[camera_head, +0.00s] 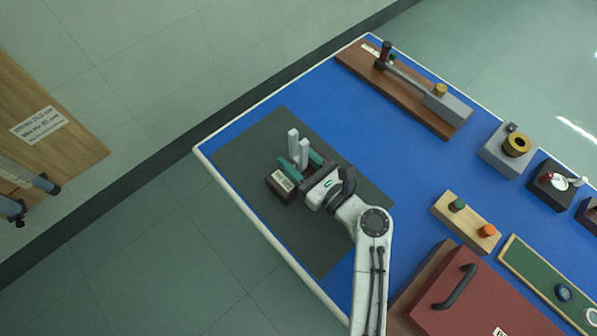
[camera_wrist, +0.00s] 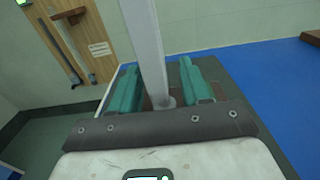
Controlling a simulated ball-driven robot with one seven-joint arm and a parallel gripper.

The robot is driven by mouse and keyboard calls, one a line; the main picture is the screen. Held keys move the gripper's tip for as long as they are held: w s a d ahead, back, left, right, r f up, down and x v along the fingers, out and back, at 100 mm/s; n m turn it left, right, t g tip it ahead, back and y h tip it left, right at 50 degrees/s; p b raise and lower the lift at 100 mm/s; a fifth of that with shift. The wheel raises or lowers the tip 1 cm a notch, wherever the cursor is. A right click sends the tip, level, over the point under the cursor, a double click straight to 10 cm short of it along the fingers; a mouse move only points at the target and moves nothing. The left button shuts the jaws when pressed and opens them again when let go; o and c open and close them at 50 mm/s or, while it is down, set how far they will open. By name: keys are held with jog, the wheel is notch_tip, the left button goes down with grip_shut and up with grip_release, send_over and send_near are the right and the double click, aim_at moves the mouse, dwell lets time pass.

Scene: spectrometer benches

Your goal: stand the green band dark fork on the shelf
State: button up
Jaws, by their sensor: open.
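A tuning fork with two pale grey prongs (camera_head: 293,144) stands upright on a dark box with a white label (camera_head: 284,184), on the dark mat. No green band shows on it; its lower part is partly hidden by my gripper. My gripper (camera_head: 301,162) is open, its teal fingers on either side of the fork. In the wrist view, one grey prong (camera_wrist: 147,40) rises between the fingers (camera_wrist: 158,72), with a gap visible on each side. A wooden panel with a small ledge (camera_wrist: 72,13) stands beyond; I cannot tell whether this is the shelf.
The blue bench (camera_head: 350,120) bears the dark mat (camera_head: 250,145). A wooden board with a rod device (camera_head: 410,90) is at the back. A red box with a handle (camera_head: 485,300) stands near my arm. The wooden panel (camera_head: 70,150) at left holds grey rods (camera_head: 20,178).

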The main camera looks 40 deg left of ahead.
jog(key=shift+a, duration=0.65)
jog(key=shift+c, duration=0.5)
grip_shut()
